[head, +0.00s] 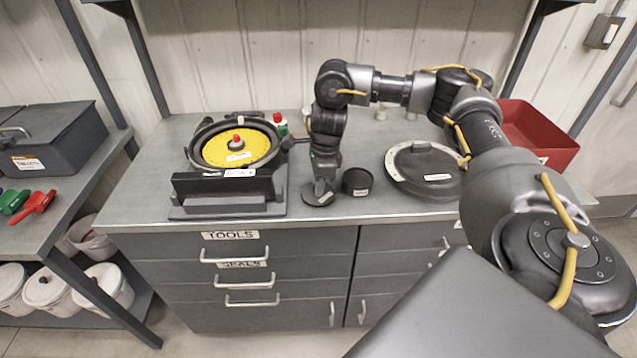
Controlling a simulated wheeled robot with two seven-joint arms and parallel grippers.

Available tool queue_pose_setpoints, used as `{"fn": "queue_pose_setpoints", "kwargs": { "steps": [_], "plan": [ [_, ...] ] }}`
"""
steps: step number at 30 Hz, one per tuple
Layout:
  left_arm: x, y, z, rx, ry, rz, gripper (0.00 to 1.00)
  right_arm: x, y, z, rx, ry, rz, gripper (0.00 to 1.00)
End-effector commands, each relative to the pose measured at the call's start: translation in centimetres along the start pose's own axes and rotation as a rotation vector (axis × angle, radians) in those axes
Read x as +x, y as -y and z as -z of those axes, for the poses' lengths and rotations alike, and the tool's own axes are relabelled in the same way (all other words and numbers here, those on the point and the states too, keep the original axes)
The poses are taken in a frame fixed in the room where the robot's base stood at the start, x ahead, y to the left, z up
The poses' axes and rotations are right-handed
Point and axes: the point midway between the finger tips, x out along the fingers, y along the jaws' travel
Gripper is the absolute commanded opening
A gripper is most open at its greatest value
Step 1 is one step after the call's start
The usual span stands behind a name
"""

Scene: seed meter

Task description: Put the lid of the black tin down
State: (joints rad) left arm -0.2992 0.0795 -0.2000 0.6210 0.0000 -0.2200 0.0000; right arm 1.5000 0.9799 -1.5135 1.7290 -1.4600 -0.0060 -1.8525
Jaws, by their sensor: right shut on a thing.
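My right gripper (323,180) points down over the counter and is shut on the black lid (318,196). The lid is a small dark disc with a pale label. It is at or just above the counter top, left of the tin; I cannot tell whether it touches. The black tin (357,182) stands upright beside it, with a pale label on its front and its top uncovered. My left gripper is not in view.
The seed meter (237,150) with a yellow disc stands on the counter (150,180) to the left. A large round black cover (424,165) lies to the right, near a red bin (535,130). Small bottles stand behind the gripper.

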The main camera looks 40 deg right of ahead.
Motion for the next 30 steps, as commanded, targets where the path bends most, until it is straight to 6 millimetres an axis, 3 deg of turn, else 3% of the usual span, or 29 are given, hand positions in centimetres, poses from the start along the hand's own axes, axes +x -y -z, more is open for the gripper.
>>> {"fn": "queue_pose_setpoints", "kwargs": {
  "steps": [6,7,11,23,30],
  "plan": [
    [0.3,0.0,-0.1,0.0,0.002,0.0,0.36,0.5,0.0,0.1,0.0,0.0,-0.001,0.0],
    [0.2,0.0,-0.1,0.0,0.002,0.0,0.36,0.4,0.0,0.0,-0.001,0.0,-0.001,0.25],
    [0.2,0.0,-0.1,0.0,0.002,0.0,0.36,0.3,0.0,0.0,0.0,0.0,-0.001,0.42],
    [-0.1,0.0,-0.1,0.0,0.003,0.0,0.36,-0.5,0.0,-0.1,-0.001,0.001,0.002,0.43],
    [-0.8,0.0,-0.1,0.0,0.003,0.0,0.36,-4.7,0.1,-0.1,-0.002,0.002,0.005,0.43]
  ]
}}
